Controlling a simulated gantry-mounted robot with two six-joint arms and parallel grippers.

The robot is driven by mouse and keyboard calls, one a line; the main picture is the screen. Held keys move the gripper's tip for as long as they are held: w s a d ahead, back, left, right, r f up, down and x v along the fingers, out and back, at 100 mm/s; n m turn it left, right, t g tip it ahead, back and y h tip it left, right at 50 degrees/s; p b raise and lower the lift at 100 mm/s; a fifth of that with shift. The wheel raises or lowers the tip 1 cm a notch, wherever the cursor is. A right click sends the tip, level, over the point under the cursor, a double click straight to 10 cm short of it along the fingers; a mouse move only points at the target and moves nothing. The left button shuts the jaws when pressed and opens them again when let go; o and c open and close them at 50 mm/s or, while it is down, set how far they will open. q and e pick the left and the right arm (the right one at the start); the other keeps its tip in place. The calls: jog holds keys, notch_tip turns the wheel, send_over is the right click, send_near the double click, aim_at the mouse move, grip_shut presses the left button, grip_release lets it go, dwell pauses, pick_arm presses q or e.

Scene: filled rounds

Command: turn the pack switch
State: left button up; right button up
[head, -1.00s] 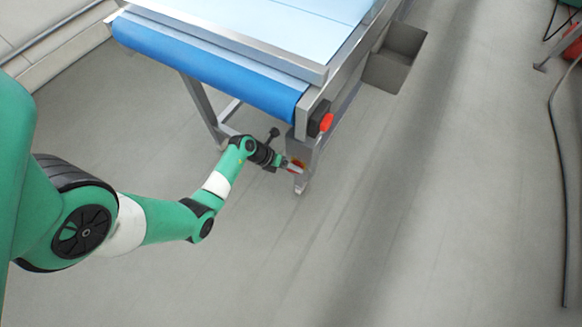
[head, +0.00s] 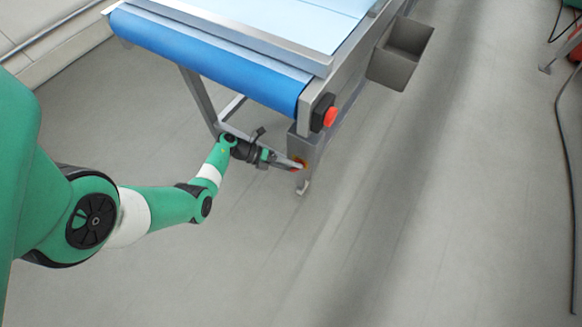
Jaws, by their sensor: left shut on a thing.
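The pack switch (head: 300,164), a small red-orange knob with some yellow around it, sits low on the grey box (head: 305,147) at the near corner leg of the conveyor. My left gripper (head: 293,166) reaches it from the left and is shut on it. The fingers hide much of the knob, so its exact angle cannot be made out. My right gripper is not in the head view.
A larger red button (head: 330,117) on a black mount sits above the switch, at the end of the conveyor frame. The conveyor's blue belt roller (head: 210,62) overhangs my left arm's wrist. A grey bin (head: 401,52) hangs on the conveyor's right side.

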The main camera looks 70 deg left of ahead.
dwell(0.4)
pick_arm(q)
jog(key=o, duration=1.4)
jog(key=p+v, duration=0.4)
jog(key=v, duration=0.7)
jog(key=shift+s+a+r+p, duration=0.1)
jog(key=shift+s+p, duration=0.2)
jog(key=shift+p, duration=0.05)
